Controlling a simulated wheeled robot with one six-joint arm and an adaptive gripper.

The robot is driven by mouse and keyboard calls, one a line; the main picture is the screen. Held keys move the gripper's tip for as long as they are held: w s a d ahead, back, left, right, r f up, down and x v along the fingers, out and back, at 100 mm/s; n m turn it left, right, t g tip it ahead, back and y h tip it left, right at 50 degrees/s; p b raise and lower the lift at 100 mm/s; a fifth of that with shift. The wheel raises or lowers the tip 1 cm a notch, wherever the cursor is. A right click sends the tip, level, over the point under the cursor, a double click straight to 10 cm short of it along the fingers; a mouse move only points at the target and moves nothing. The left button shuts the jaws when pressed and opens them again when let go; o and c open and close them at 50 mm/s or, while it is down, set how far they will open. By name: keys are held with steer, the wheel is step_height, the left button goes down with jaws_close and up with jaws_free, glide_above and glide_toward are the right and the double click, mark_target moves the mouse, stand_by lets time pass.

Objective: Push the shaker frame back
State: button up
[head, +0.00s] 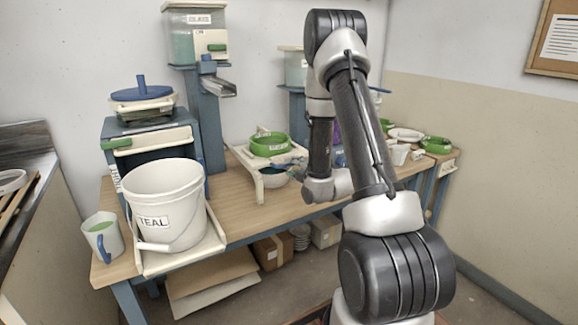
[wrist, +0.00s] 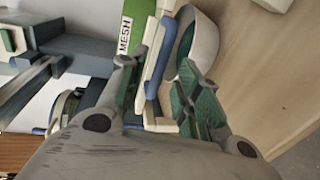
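I cannot tell whether a finger touches the frame. In the head view my arm partly hides this spot.
A white TEAL bucket (head: 165,205) stands on a cream tray at the front left, beside a jug (head: 103,237). A blue column (head: 207,120) with a metal chute rises behind. Green rings (head: 436,145) and small tubs sit at the right. Bare wood (head: 240,215) shows in front.

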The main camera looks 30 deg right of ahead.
mark_target(289, 165)
steer(key=w, duration=0.4)
steer(key=shift+a+f, duration=0.1)
steer(key=shift+f, duration=0.3)
jaws_close()
